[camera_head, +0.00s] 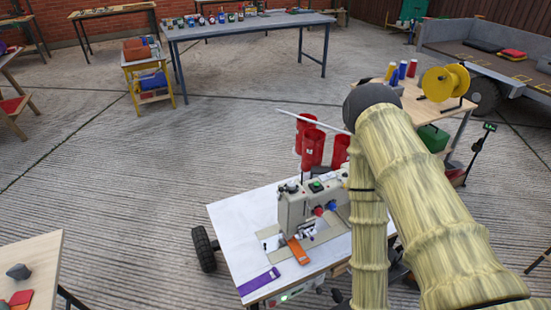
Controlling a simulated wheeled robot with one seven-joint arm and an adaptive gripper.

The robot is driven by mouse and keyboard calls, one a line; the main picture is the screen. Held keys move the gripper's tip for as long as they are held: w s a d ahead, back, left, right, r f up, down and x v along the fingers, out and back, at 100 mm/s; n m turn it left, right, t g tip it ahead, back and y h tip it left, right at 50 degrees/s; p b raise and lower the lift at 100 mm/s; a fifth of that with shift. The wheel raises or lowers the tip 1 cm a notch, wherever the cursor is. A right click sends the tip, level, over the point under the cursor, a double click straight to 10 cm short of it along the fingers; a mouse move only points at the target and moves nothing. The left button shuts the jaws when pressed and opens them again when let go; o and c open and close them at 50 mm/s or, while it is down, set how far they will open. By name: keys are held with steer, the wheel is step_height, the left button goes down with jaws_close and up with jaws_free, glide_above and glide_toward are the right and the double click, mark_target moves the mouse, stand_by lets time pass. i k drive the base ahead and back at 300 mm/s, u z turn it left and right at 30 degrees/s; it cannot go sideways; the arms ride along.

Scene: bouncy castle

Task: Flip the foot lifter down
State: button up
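A cream sewing machine (291,212) stands on a white-topped table (236,226) in the head view. Its needle area faces the lower left, with small metal parts around the presser foot. A red knob and a blue part sit on its near side. The foot lifter is too small to make out for certain, and I cannot tell whether it is up or down. An orange strip (298,251) lies at the foot area, and a purple strip (259,282) lies near the table's front edge. My arm covers the machine's right side. My gripper does not show.
Red thread cones (313,148) stand behind the machine. A wooden table (412,104) with spools and a yellow reel (444,82) is behind my arm. A long grey table (240,28) and a yellow cart (150,78) stand farther back. Open concrete floor lies left of the machine.

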mark_target(281, 189)
steer(key=z, duration=0.8)
steer(key=k, duration=1.15)
steer(key=u, duration=1.35)
steer(key=i, duration=0.5)
steer(key=z, duration=0.05)
